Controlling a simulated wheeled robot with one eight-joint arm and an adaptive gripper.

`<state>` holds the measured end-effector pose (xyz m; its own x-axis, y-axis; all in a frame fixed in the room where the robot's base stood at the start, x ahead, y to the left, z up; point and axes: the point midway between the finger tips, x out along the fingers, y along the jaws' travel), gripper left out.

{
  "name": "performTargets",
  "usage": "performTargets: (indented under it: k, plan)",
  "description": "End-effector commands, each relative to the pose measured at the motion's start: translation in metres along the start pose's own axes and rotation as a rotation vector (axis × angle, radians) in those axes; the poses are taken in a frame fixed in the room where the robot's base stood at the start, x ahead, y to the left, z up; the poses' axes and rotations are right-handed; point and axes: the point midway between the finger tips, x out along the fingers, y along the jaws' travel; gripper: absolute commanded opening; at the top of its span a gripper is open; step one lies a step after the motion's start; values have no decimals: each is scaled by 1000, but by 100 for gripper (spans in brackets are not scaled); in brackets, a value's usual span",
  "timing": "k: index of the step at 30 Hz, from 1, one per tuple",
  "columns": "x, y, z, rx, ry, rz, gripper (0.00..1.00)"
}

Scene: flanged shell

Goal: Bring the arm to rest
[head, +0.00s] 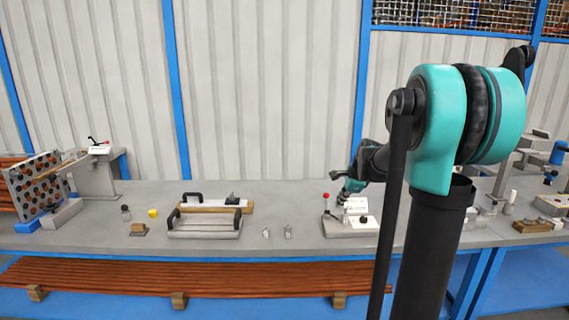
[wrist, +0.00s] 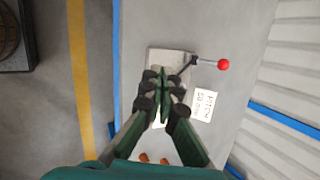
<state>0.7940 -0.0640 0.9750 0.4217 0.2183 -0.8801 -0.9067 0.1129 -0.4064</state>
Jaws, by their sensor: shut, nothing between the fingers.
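My gripper (wrist: 163,78) is shut with its dark green fingers together and nothing between them. It hangs over a grey fixture plate (wrist: 170,60) with a red-knobbed lever (wrist: 223,65) and a white label card (wrist: 204,104). In the head view, my teal and black arm stands at the right, and part of my gripper shows behind it above the small fixture (head: 350,228) on the bench. The fingertips are partly hidden there. I cannot tell how high the fingers are above the fixture.
The grey bench (head: 285,190) runs along a corrugated wall. A tray with black handles (head: 205,225) and small metal parts (head: 288,232) stand left of the fixture. A perforated plate (head: 38,185) leans at the far left. In the wrist view, open floor with a yellow line (wrist: 80,70) lies left.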

Motion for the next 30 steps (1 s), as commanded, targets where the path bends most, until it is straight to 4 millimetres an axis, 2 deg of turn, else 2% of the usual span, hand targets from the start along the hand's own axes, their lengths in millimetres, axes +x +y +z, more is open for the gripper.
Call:
performTargets:
  k: [1,9,12,16,18,21,24,30]
  plan:
    - [-1,30,5,-128,15,9,0]
    - [-1,184,6,-889,92,91,0]
    - [0,238,1,-1155,109,131,0]
    - [3,295,-7,-1432,121,180,0]
    - [4,315,-11,-1537,124,201,0]
    - [5,332,-14,-1630,126,219,0]
    - [5,338,-16,-1667,127,228,0]
    - [5,338,-16,-1670,126,228,0]
